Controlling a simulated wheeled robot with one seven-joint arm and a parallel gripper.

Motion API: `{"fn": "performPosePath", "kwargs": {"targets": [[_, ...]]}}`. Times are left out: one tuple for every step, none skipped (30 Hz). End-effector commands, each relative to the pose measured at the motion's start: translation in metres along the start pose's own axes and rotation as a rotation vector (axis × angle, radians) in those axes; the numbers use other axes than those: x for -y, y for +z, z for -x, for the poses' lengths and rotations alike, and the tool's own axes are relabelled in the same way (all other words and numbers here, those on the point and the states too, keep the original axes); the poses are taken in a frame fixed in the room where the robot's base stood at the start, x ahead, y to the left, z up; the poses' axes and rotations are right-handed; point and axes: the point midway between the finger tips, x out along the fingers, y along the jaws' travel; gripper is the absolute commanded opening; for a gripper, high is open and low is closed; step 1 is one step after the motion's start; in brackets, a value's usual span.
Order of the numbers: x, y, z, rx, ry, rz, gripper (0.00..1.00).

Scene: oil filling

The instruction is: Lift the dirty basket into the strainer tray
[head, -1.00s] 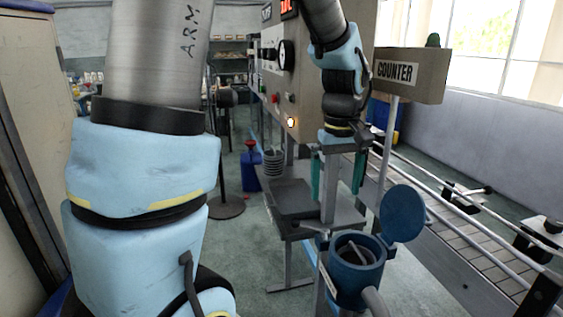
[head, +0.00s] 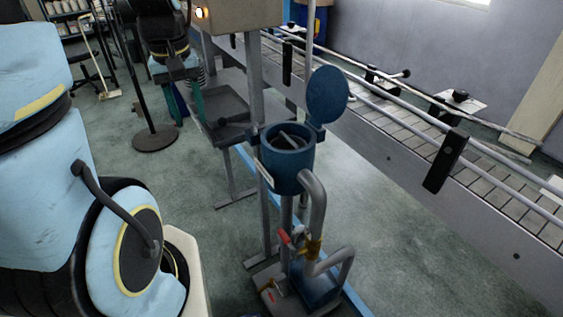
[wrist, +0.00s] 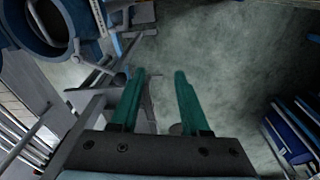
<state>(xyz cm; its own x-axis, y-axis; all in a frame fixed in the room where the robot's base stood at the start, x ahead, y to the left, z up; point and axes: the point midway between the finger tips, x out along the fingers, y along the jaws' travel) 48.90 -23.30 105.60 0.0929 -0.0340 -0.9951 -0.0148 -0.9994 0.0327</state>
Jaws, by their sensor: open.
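A blue round strainer housing (head: 287,170) stands on a pipe in the head view, its round lid (head: 327,95) swung open. Inside its mouth a pale bar (head: 289,139) shows, apparently the handle of the basket; the rest of the basket is hidden. The housing also shows at the upper left of the wrist view (wrist: 40,48). A dark grey tray (head: 216,102), apparently the strainer tray, stands behind and left of the housing. My gripper (head: 187,118) hangs by the tray's left side with its green fingers apart. In the wrist view my gripper (wrist: 160,75) is empty.
A roller conveyor (head: 420,155) with rails runs along the right. A grey post (head: 255,90) rises beside the tray. Below the housing are a pipe (head: 316,205) and a valve with a red handle (head: 284,236). A round-based stand (head: 155,138) is at the left. Open floor lies between.

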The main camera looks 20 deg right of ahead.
Motion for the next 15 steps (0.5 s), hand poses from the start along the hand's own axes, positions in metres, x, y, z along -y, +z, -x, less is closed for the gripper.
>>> {"fn": "performPosePath", "kwargs": {"targets": [[-0.025,-0.004,-0.011,0.007,0.004,0.004,0.46],[-0.038,-0.006,-0.011,0.014,0.004,0.019,0.46],[-0.055,-0.008,-0.011,0.025,0.004,0.038,0.46],[-0.068,-0.008,-0.011,0.032,0.003,0.051,0.46],[-0.081,-0.008,-0.011,0.038,0.001,0.065,0.46],[-0.099,-0.006,-0.010,0.047,-0.002,0.082,0.46],[-0.112,-0.005,-0.009,0.053,-0.004,0.096,0.46],[-0.124,-0.003,-0.008,0.058,-0.008,0.109,0.46],[-0.140,0.001,-0.006,0.065,-0.012,0.124,0.46],[-0.150,0.004,-0.005,0.070,-0.016,0.136,0.46],[-0.160,0.007,-0.003,0.074,-0.020,0.147,0.46],[-0.171,0.011,-0.001,0.078,-0.024,0.158,0.46],[-0.179,0.013,0.001,0.080,-0.027,0.167,0.46],[-0.185,0.016,0.002,0.083,-0.031,0.176,0.46],[-0.192,0.019,0.004,0.084,-0.034,0.185,0.46]]}}
